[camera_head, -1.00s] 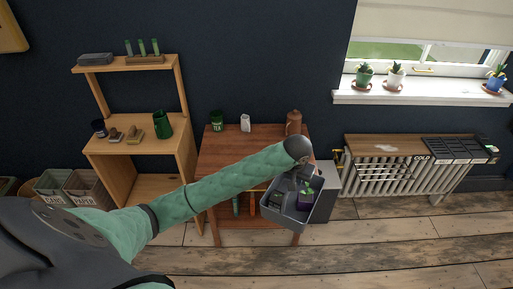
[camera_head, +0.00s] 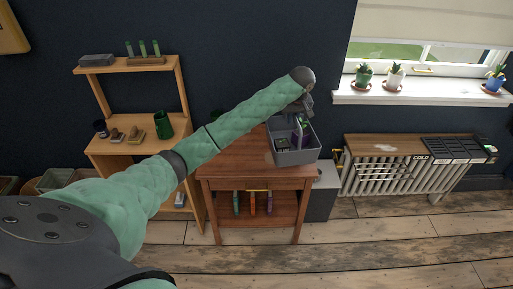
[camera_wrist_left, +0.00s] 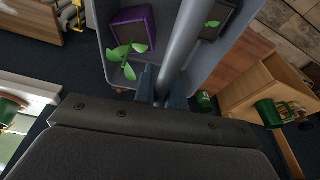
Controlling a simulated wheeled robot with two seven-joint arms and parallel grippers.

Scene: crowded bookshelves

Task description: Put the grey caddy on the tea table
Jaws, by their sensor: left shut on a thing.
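The grey caddy (camera_head: 297,157) hangs from my left gripper (camera_head: 303,112) at the right part of the reddish wooden table (camera_head: 240,170). In the head view I cannot tell whether its bottom touches the tabletop. In the left wrist view my left gripper (camera_wrist_left: 162,92) is shut on the grey bar handle (camera_wrist_left: 183,42) of the caddy. A purple pot (camera_wrist_left: 133,28) and green leaves show inside the caddy. My left arm covers the table's back left part. My right gripper is not in view.
A wooden shelf unit (camera_head: 130,148) with a green jug (camera_head: 164,124) stands left of the table. A grey cabinet (camera_head: 322,200) and a radiator (camera_head: 395,178) are at the right. The table's front left top looks clear. Several coloured items stand on its lower shelf.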

